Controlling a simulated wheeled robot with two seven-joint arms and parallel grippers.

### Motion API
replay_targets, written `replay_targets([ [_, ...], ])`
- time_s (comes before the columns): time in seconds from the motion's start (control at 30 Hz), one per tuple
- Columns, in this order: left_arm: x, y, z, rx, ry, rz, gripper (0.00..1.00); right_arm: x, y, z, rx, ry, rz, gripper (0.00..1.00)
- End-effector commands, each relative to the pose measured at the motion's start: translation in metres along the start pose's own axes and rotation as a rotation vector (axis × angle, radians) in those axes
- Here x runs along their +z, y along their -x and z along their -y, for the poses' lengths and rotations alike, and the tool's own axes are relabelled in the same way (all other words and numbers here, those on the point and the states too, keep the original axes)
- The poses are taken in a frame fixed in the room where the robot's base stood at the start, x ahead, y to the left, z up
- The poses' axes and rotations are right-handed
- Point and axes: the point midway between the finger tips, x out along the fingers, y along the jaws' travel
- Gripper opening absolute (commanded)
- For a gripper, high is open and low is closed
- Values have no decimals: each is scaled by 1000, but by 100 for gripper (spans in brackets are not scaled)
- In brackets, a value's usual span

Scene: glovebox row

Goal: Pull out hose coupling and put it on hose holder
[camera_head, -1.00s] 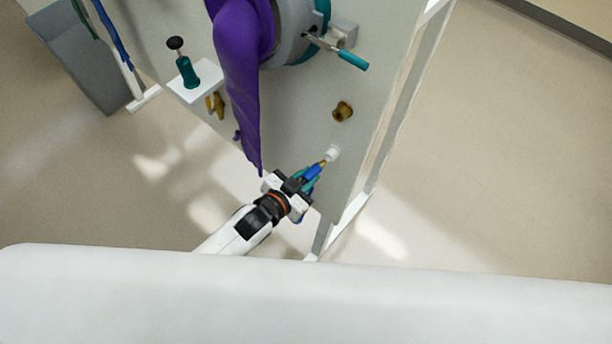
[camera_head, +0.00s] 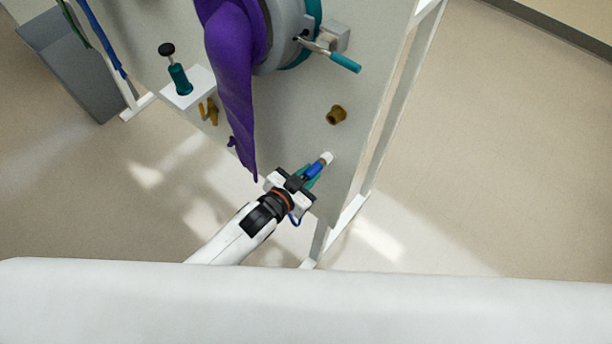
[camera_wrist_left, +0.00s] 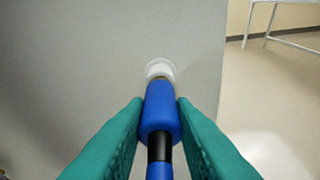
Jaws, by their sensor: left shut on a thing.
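The blue hose coupling (camera_head: 314,170) is between the fingers of my left gripper (camera_head: 303,180), which is shut on it. In the left wrist view the blue coupling (camera_wrist_left: 160,112) lies between the two teal fingers, with its black rear part toward me. Its front end meets a round white fitting (camera_wrist_left: 159,68) on the grey panel, which looks like the hose holder; only a thin brass sliver shows between them. The white fitting also shows in the head view (camera_head: 327,157). How deep the tip sits is hidden. A blue hose loop hangs beside the gripper. My right gripper is out of view.
A brass port (camera_head: 337,114) sits on the panel (camera_head: 290,135) above the white fitting. A purple glove (camera_head: 233,80) hangs close to the left gripper. A teal-handled lever (camera_head: 344,62) and a teal valve (camera_head: 179,78) are higher up. Floor right of the frame is clear.

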Motion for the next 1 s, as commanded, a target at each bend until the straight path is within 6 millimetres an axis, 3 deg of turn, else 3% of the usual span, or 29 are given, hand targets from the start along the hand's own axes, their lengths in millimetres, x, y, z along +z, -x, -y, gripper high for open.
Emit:
replay_targets([
  [0.57,3,-8,0,0,0,2,0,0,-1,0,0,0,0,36],
  [0.6,3,-8,0,0,0,2,29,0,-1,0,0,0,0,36],
  [0.7,3,-8,0,0,0,2,46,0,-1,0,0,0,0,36],
  [1.0,2,-7,0,-1,0,-1,48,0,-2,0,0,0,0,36],
])
